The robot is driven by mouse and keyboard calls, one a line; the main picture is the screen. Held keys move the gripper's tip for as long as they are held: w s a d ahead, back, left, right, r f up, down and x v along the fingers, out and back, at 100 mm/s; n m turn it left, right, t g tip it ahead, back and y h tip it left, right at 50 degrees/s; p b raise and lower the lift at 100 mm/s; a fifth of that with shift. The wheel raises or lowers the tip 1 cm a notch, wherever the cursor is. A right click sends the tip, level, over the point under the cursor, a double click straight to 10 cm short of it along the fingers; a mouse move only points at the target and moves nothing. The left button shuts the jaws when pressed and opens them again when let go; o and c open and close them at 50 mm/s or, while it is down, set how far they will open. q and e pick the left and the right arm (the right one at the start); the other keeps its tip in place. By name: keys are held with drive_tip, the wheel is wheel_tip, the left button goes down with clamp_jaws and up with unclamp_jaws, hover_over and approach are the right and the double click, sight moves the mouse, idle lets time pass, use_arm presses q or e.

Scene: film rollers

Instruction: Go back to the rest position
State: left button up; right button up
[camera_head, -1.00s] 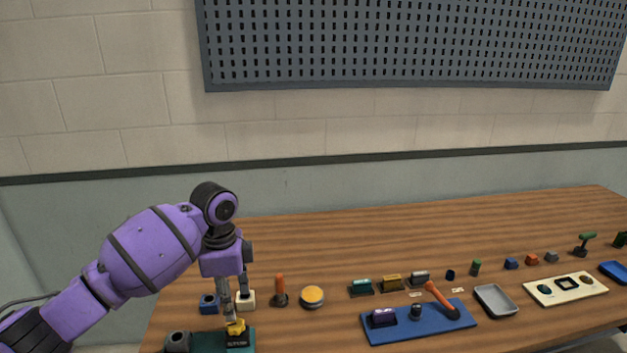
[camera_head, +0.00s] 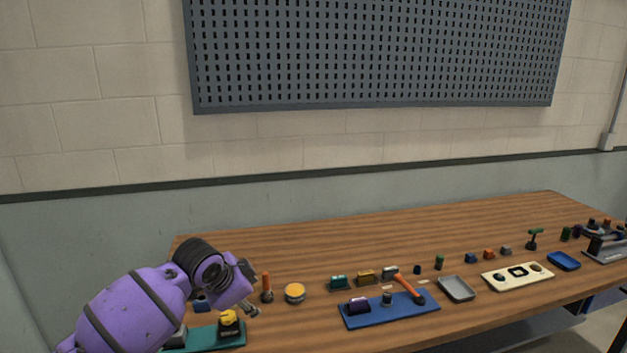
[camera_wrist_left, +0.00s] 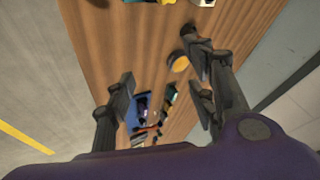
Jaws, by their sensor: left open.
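My left gripper (camera_head: 252,308) is in the head view at the end of the purple arm, above the left end of the table, beside a teal base (camera_head: 218,340) with a yellow-topped black piece (camera_head: 229,322). In the left wrist view the fingers of my left gripper (camera_wrist_left: 158,92) are spread apart with nothing between them, and the table shows beyond them. My arm and wrist hide part of the table's left end. My right gripper is in neither view.
The wooden table (camera_head: 430,228) holds an orange-handled tool (camera_head: 267,288), a round yellow-topped piece (camera_head: 295,292), a blue board (camera_head: 390,310), a grey tray (camera_head: 457,288), a cream board (camera_head: 517,276) and a blue tray (camera_head: 564,260). Its back strip is clear. A pegboard (camera_head: 375,50) hangs behind.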

use_arm(q)
drive_tip(key=s+d+f+n+t+h, duration=0.2)
drive_tip(key=s+d+f+n+t, duration=0.2)
drive_tip(key=s+f, duration=0.65)
drive_tip(key=s+a+f+n+y, duration=0.1)
drive_tip(key=s+f, duration=0.4)
drive_tip(key=s, duration=0.7)
drive_tip(key=s+a+f+n+g+y+p, duration=0.1)
drive_tip(key=s+a+f+n, duration=0.3)
drive_tip(key=s, duration=0.8)
drive_tip(key=s+a+f+n+y, duration=0.1)
drive_tip(key=s+a+f+n, duration=0.1)
drive_tip(key=s+f, duration=0.6)
drive_tip(key=s+a, duration=0.1)
drive_tip(key=s, duration=0.4)
drive_tip(key=shift+f+n+g+y, duration=0.15)
drive_tip(key=shift+n+g+y, duration=0.15)
drive_tip(key=shift+g+y, duration=0.1)
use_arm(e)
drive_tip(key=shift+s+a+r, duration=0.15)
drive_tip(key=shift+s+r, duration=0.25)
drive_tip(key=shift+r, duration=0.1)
